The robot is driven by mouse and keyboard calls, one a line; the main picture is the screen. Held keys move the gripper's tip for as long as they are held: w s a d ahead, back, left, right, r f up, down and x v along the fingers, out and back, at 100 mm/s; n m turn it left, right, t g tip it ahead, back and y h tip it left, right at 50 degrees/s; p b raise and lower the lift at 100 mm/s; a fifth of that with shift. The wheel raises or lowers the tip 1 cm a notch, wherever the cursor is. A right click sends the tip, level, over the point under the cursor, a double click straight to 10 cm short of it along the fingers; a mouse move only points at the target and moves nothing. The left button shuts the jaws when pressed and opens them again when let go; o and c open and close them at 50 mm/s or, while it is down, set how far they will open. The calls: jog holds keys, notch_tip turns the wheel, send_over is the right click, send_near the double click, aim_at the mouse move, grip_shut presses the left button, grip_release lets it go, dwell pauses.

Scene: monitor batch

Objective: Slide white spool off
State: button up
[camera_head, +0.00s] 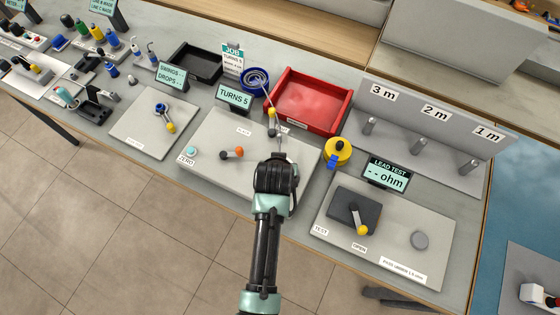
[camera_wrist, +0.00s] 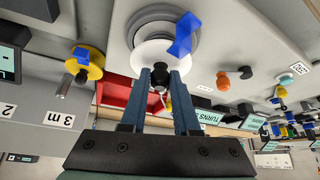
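The white spool (camera_wrist: 160,53) shows in the wrist view as a white disc in front of a wider grey disc (camera_wrist: 153,22). A blue piece (camera_wrist: 183,36) stands over its right side. My gripper (camera_wrist: 160,76) is at the disc's lower edge. Its two fingers are apart, on either side of a small dark hub (camera_wrist: 157,67); contact is unclear. A yellow-knobbed crank (camera_wrist: 168,103) shows beyond the fingers. In the head view my arm hides the spool and the fingertips. The crank's yellow knob (camera_head: 271,112) sits just above my wrist, near the "TURNS 5" sign (camera_head: 234,96).
A red tray (camera_head: 343,102) stands behind the winding board. The lead test board (camera_head: 430,262) and a pegged grey rack (camera_head: 425,145) are at the right.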

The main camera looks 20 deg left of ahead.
grip_shut()
jog(key=shift+r, duration=0.1)
jog(key=shift+r+p, duration=2.15)
jog(key=shift+p, duration=0.1)
jog(key=shift+d, duration=0.1)
